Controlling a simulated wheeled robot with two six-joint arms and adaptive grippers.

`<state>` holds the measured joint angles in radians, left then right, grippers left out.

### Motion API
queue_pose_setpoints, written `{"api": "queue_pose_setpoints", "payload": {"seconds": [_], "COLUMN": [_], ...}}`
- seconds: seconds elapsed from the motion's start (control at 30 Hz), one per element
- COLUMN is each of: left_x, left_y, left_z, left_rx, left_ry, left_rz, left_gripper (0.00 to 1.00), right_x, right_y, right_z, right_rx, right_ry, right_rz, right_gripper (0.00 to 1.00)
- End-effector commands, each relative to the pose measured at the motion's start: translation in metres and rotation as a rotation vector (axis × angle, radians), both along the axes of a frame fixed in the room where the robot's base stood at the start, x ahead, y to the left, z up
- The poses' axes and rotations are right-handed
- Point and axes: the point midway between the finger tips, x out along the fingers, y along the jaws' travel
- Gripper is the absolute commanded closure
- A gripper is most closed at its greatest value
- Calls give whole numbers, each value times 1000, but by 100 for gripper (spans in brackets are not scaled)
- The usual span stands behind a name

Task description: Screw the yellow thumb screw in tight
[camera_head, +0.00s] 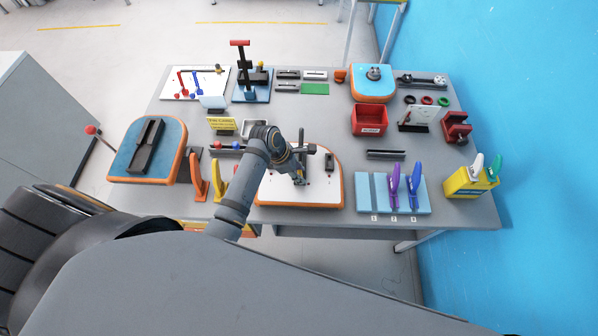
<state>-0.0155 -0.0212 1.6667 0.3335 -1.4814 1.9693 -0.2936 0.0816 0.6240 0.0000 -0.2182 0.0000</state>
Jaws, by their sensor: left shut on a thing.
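My left gripper (301,174) points down over the white board with an orange edge (275,192) at the front middle of the table. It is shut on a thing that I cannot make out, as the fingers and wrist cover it. I cannot pick out the yellow thumb screw with certainty. A dark upright part (328,161) stands on the same board, just right of the gripper. My right gripper is not in view.
A blue board with a black block (150,145) lies at the left. A red bin (369,121) stands behind right. A yellow box (465,183) stands near the right edge.

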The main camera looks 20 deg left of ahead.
Motion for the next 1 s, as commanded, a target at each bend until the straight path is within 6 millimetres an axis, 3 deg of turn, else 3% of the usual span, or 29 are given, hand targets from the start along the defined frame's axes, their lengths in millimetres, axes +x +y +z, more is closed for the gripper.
{"api": "queue_pose_setpoints", "payload": {"seconds": [0.1, 0.13, 0.3, 0.67, 1.0], "left_x": [1, 1, 0, 0, -11], "left_y": [1, 0, 0, 2, 30], "left_z": [0, 0, 0, 5, 75], "left_rx": [3, 1, 1, 2, 5], "left_ry": [-2, -2, -1, -1, -5], "left_rz": [-40, -36, -35, -35, -35], "left_gripper": [100, 65, 42, 42, 42], "right_x": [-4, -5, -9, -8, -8], "right_y": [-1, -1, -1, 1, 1], "right_z": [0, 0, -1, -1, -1], "right_rx": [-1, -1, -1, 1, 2], "right_ry": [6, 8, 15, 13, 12], "right_rz": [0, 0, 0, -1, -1], "right_gripper": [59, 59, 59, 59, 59]}}
